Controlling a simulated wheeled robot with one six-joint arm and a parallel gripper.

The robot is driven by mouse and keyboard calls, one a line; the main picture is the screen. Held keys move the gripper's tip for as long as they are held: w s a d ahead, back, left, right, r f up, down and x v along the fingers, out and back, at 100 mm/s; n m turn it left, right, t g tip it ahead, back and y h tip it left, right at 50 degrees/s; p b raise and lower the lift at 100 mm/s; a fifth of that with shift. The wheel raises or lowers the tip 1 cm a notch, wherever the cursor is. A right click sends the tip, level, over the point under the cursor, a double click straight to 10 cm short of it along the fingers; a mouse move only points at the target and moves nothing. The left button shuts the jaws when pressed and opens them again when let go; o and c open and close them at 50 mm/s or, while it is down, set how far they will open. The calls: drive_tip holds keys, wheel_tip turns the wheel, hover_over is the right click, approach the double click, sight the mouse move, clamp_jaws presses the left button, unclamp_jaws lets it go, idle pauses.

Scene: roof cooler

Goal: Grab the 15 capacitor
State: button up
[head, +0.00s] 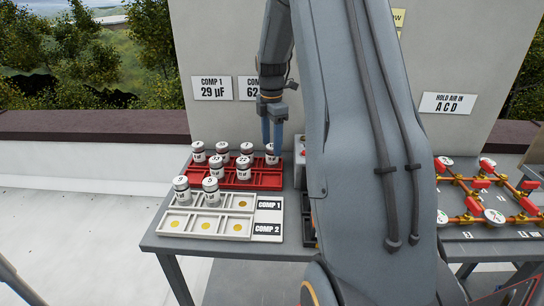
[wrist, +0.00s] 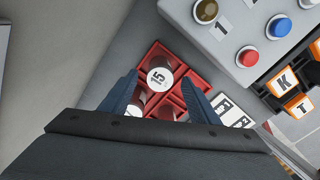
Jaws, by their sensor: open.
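The 15 capacitor (wrist: 160,76) is a silver can with a white top printed 15, in the red tray (wrist: 187,70) at its corner. In the head view it is the can (head: 272,154) at the back right of the red tray (head: 265,180), partly behind my fingers. My gripper (head: 272,150) is above it, pointing down. In the wrist view my gripper's blue fingers (wrist: 160,95) are spread on either side of the capacitor's near side, with nothing held. Whether they touch it cannot be told.
Several other cans (head: 220,148) stand in the red tray. Two cans (head: 211,190) stand in the white tray (head: 222,214), which is labelled COMP 1 and COMP 2. A grey box with coloured buttons (wrist: 246,30) is close beside the red tray. A wall (head: 225,40) rises behind.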

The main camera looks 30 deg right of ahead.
sight(272, 156)
drive_tip(key=shift+d+f+p, duration=0.1)
drive_tip(key=shift+f+p, duration=0.7)
drive_tip(key=shift+f, duration=1.6)
drive_tip(key=c, duration=1.2)
